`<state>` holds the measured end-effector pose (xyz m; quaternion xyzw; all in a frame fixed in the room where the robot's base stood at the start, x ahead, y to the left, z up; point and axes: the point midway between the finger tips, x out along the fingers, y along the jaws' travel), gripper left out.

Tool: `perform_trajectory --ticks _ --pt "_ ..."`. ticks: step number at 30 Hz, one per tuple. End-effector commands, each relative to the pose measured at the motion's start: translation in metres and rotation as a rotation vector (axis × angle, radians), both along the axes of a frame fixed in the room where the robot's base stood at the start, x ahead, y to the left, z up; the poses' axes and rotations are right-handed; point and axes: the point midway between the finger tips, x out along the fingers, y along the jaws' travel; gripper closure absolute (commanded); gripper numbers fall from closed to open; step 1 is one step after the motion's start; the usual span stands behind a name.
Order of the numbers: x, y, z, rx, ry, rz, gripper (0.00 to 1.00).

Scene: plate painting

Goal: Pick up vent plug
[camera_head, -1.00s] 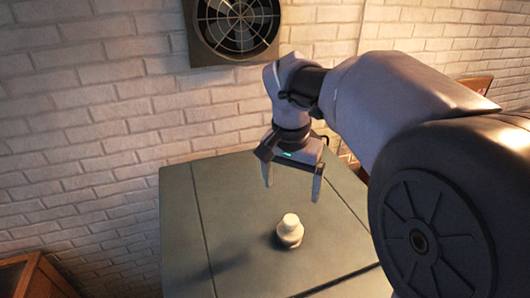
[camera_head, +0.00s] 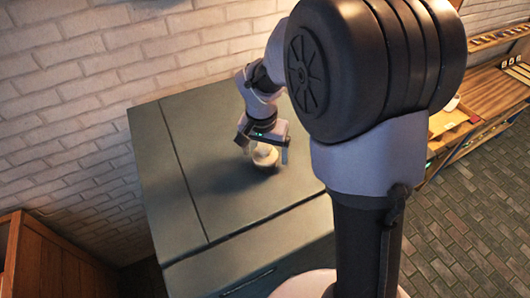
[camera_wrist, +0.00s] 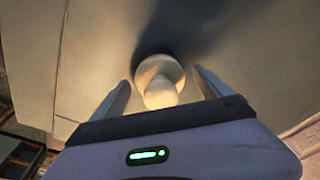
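The vent plug (camera_wrist: 160,80) is a pale, rounded piece with a narrower knob on a wider base. It stands upright on the grey-green cabinet top (camera_head: 200,210). In the head view the plug (camera_head: 265,156) is partly hidden by my gripper (camera_head: 264,154), which is low over it. In the wrist view my gripper (camera_wrist: 160,92) is open, with one finger on each side of the plug. Gaps show between the fingers and the plug, so it is not gripped.
A white brick wall (camera_head: 70,90) runs behind the cabinet. A wooden cabinet (camera_head: 45,262) stands at lower left. A wooden workbench (camera_head: 492,95) is at the right, beyond a dark brick floor (camera_head: 465,205). The cabinet top around the plug is clear.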

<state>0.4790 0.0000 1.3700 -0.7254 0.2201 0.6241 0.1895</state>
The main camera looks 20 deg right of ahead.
Motion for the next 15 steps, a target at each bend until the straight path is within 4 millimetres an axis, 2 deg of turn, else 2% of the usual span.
perform_trajectory --ticks 1,10,15 --pt "0.0001 0.0 0.0001 0.0 0.0 0.0 0.22" --pt "0.0001 0.0001 0.0003 0.0 0.0 0.0 0.81" --pt "0.0002 0.0 0.0004 0.0 0.0 0.0 0.83"
